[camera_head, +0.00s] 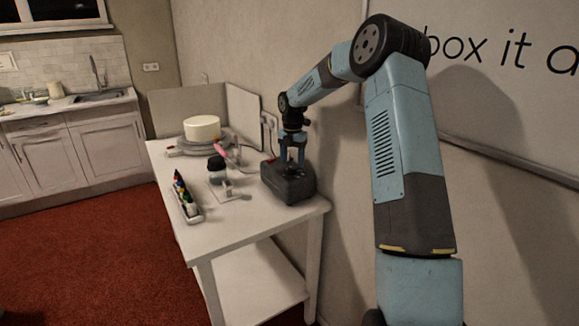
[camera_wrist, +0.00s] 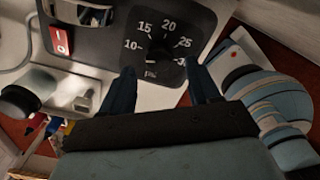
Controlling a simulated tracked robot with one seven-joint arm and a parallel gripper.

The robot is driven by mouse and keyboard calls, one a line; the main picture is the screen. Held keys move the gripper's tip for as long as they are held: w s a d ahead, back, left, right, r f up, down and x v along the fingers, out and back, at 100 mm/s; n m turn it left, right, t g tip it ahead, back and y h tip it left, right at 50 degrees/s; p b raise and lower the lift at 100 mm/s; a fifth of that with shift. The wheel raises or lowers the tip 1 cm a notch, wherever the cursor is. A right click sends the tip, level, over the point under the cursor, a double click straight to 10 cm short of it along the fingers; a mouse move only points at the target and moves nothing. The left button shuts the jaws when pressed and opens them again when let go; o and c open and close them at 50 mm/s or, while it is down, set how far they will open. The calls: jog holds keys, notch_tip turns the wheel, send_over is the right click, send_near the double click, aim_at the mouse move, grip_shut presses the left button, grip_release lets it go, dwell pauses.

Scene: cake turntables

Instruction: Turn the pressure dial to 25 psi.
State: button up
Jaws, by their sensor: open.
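The pressure dial (camera_wrist: 164,52) is on the dark face of the compressor (camera_head: 288,184). In the wrist view its scale reads 10, 15, 20, 25 and, partly covered, what looks like 30, with "psi" below. The dial's dark pointer or knob blends into the black face, so I cannot tell its setting. My gripper (camera_wrist: 159,68) is open, with one finger either side of the lower part of the dial. In the head view my gripper (camera_head: 292,162) points down over the compressor's top; I cannot tell whether the fingers touch the dial.
A red switch (camera_wrist: 60,40) is beside the dial. On the white table (camera_head: 240,232) are a cake (camera_head: 202,128) on a turntable, a dark-topped jar (camera_head: 216,170), a pink-tipped tool (camera_head: 220,151) and a tray of coloured bottles (camera_head: 185,200). The wall stands close behind the compressor.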

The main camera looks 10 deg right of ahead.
aim_at(292, 170)
jog(key=shift+f, duration=1.45)
jog(key=shift+c, duration=0.3)
